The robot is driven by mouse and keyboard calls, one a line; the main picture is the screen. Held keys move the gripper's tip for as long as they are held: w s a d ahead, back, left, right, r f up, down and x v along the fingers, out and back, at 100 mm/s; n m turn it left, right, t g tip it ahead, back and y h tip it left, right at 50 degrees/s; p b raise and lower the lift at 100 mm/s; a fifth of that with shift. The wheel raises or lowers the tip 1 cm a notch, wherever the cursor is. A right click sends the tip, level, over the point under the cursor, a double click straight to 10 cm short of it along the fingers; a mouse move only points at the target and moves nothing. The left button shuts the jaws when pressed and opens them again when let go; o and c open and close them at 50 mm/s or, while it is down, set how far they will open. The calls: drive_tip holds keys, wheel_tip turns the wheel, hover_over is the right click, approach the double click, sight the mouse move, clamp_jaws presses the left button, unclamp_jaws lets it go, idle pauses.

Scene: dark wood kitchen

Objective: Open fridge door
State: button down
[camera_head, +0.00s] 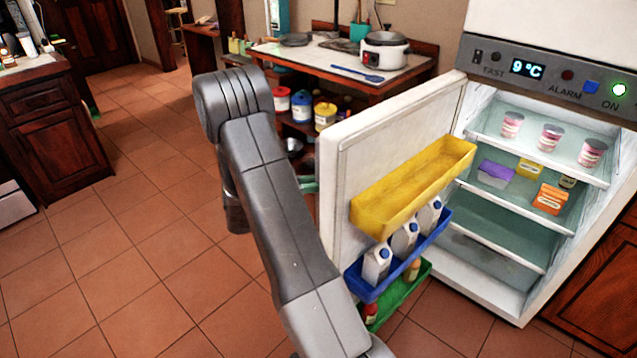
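The white fridge (485,270) stands at the right. Its door (340,160) is swung wide open to the left, showing the inner side with a yellow bin (415,185), a blue bin (425,238) holding milk cartons, and a green bin (405,290). My grey arm rises from the bottom centre, bends at the top and drops behind itself, left of the door. My gripper cannot be made out; my arm hides that area. Whether it touches the door cannot be told.
A dark cabinet (55,130) stands at left. Tiled floor is clear at left and centre.

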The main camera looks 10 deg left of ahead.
drive_tip(key=c, duration=1.4)
unclamp_jaws()
drive_tip(key=shift+c, duration=0.2)
drive_tip(key=v, duration=1.3)
drive_tip(key=shift+a, duration=0.4)
drive_tip(key=shift+s, duration=0.1)
drive_tip(key=x, duration=1.4)
drive_tip(key=shift+s, duration=0.2)
